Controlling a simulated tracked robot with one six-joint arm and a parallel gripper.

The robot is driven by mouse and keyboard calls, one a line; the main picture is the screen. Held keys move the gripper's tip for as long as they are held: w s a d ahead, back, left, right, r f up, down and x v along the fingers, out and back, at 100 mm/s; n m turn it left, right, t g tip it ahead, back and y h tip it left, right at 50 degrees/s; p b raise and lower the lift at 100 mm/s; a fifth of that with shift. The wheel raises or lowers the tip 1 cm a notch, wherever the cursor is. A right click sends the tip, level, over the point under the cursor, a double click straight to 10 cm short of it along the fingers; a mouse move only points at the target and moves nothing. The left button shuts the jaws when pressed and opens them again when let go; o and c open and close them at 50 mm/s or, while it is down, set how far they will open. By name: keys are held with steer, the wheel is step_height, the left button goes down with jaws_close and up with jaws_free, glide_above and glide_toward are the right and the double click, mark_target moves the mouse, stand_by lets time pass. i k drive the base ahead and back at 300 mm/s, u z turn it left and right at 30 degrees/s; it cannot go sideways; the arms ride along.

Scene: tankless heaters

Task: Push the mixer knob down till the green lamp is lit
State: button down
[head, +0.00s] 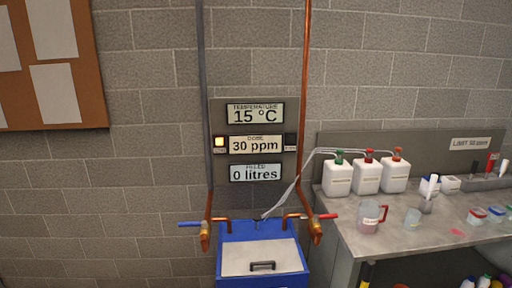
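I cannot make out a mixer knob for certain. A grey panel (218,180) on the wall carries readouts of 15 °C, 30 ppm and 0 litres. A pale yellow lit lamp (219,142) is at the left of the middle readout, and a dark lamp (290,141) is at its right. No green light shows. Below are a blue-handled valve (190,224) on the left pipe and a red-handled valve (327,216) on the right pipe. My gripper is not in view.
A blue tank (230,237) with a pale lid (258,257) and black handle stands under the panel. At right, a grey bench (395,240) holds white jugs (367,178), a pink measuring jug (371,216) and small containers. Tubes run from the jugs toward the tank.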

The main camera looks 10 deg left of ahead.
mark_target(256, 218)
steer(key=u, duration=0.95)
steer(key=i, duration=1)
steer(key=u, duration=0.05)
